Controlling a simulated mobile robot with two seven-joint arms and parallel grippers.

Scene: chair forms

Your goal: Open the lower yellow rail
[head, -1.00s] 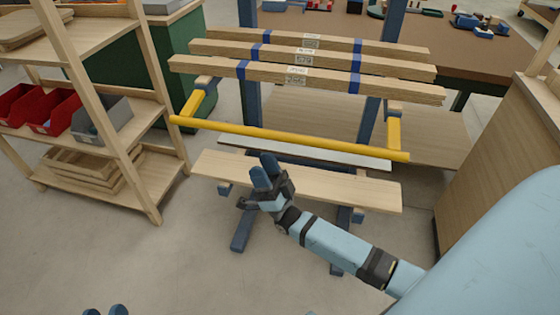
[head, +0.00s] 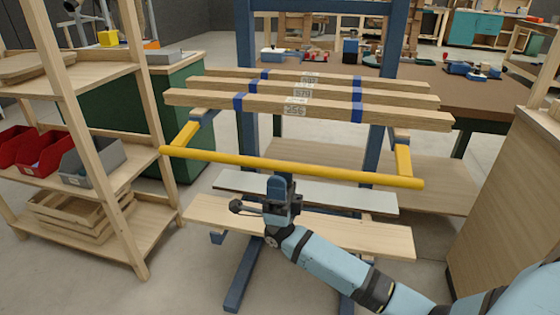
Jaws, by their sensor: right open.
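The lower yellow rail (head: 350,177) is a long bar across the front of a blue rack, held at both ends by yellow arms (head: 403,160) that run back to the rack. It sits below the wooden beams and in front of them. My right gripper (head: 282,180) is open and empty, pointing up, just at the underside of the rail near its middle. I cannot tell whether it touches the rail. My left gripper is not in view.
Strapped wooden beams (head: 400,117) lie on the rack above the rail. A white board (head: 235,180) and a wooden plank (head: 380,237) lie below it. A wooden shelf unit (head: 128,200) with bins stands left, a wooden cabinet (head: 510,200) right.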

